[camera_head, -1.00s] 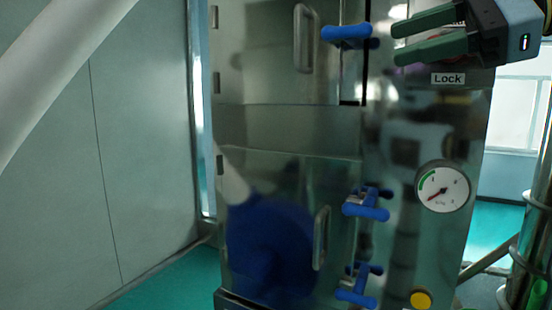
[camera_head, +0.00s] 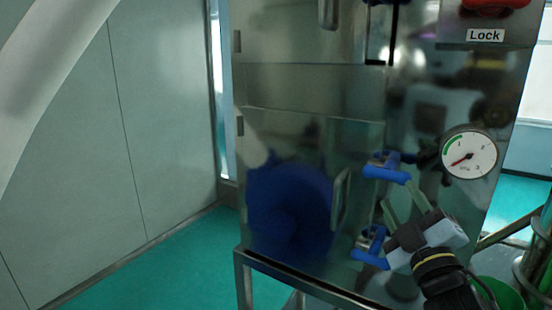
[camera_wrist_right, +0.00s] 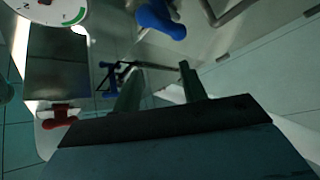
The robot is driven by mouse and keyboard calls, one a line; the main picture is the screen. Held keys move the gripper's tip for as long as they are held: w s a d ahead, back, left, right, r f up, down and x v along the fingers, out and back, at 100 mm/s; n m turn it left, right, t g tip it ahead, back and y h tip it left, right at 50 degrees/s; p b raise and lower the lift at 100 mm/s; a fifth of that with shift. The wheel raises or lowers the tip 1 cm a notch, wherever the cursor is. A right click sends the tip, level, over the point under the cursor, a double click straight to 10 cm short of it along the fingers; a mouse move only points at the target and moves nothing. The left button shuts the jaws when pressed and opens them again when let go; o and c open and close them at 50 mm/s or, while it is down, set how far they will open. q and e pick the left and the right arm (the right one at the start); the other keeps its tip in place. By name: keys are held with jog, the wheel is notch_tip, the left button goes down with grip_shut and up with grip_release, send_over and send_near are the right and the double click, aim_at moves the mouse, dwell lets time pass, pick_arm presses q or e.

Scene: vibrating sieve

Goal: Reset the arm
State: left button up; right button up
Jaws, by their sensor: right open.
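My right gripper (camera_head: 402,207) is in the lower right of the head view, in front of the steel cabinet (camera_head: 300,88). Its two green fingers are apart with nothing between them and point up and to the left. The gripper is between the blue upper latch handle (camera_head: 388,173) and the blue lower latch handle (camera_head: 370,258); I cannot tell whether it touches either. In the right wrist view the open fingers (camera_wrist_right: 158,82) also show empty, with a blue handle (camera_wrist_right: 160,18) beyond them. My left gripper is not in view.
A pressure gauge (camera_head: 468,155) is on the cabinet front, right of the latches. A red part (camera_head: 495,5) sits above the Lock label (camera_head: 485,35). A metal post (camera_head: 540,250) stands at the far right. Teal floor (camera_head: 165,265) is clear at the left.

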jog(key=s+d+f+m+g+h, duration=0.1)
jog(key=s+f+m+g, duration=0.4)
jog(key=f, duration=0.7)
jog(key=s+d+f+m+g+h, duration=0.15)
jog(key=s+f+g, duration=0.4)
jog(key=f, duration=0.65)
jog(key=s+a+f+m+g+y, duration=0.15)
jog(key=s+f+g, duration=0.3)
jog(key=s, duration=0.45)
jog(key=s+a+f+m+g, duration=0.1)
jog(key=s+f+m+g, duration=0.15)
jog(key=s+f, duration=0.5)
jog(key=s+f+g+b, duration=0.3)
jog(key=f+b, duration=0.6)
jog(key=f, duration=2.5)
jog(key=s+d+f+b, duration=0.1)
jog(key=s+f+b, duration=0.2)
jog(key=s+f, duration=0.5)
jog(key=s+d+f+n+b, duration=0.1)
jog(key=s+f+b, duration=0.3)
jog(key=s+f, duration=0.4)
notch_tip(320, 180, down, 4)
jog(key=shift+s+d, duration=0.4)
jog(key=shift+d, duration=0.05)
jog(key=shift+c, duration=0.6)
jog(key=shift+s, duration=0.2)
